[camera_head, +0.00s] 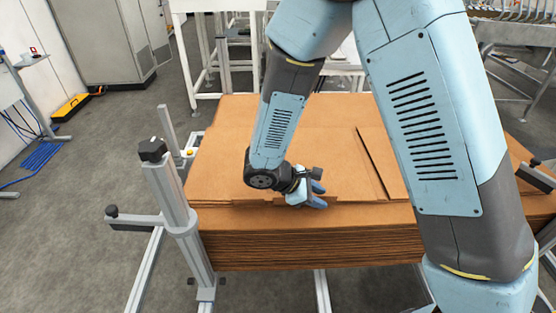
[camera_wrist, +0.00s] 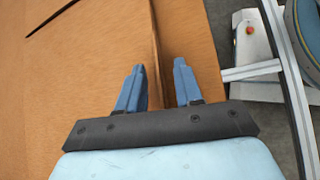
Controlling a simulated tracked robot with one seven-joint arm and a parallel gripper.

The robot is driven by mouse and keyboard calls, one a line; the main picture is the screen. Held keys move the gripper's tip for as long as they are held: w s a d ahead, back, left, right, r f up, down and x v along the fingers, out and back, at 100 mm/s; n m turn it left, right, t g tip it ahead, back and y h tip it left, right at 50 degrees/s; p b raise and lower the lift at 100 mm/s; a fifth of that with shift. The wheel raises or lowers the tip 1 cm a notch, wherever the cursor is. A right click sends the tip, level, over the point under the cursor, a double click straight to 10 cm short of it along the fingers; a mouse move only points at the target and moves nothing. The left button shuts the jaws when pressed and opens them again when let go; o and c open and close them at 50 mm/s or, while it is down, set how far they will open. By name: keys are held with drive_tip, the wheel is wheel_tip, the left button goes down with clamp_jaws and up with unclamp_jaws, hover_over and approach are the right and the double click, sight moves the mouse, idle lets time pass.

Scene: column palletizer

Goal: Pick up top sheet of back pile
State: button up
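Brown cardboard sheets lie in a broad stack. The back pile's top sheet (camera_head: 225,150) is flat, with a dark slot towards its right side. A front strip of cardboard (camera_head: 240,220) lies before its near edge, above many layered edges. My gripper (camera_head: 318,194) is low at that near edge, a little right of the middle. In the wrist view my gripper (camera_wrist: 160,72) has its two blue fingers apart. The edge line between the large sheet (camera_wrist: 90,50) and the narrower strip (camera_wrist: 188,40) runs between them. Whether the fingertips touch the cardboard cannot be told.
A grey metal post (camera_head: 175,205) with a black knob stands at the stack's left front. Another clamp (camera_head: 537,177) is at the right edge. White-framed tables (camera_head: 205,50) stand behind. Grey floor (camera_head: 80,220) is open at the left.

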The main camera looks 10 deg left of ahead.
drive_tip(key=shift+d+f, duration=0.1)
drive_tip(key=shift+f, duration=0.05)
drive_tip(key=shift+c, duration=0.5)
clamp_jaws()
drive_tip(key=shift+w, duration=0.1)
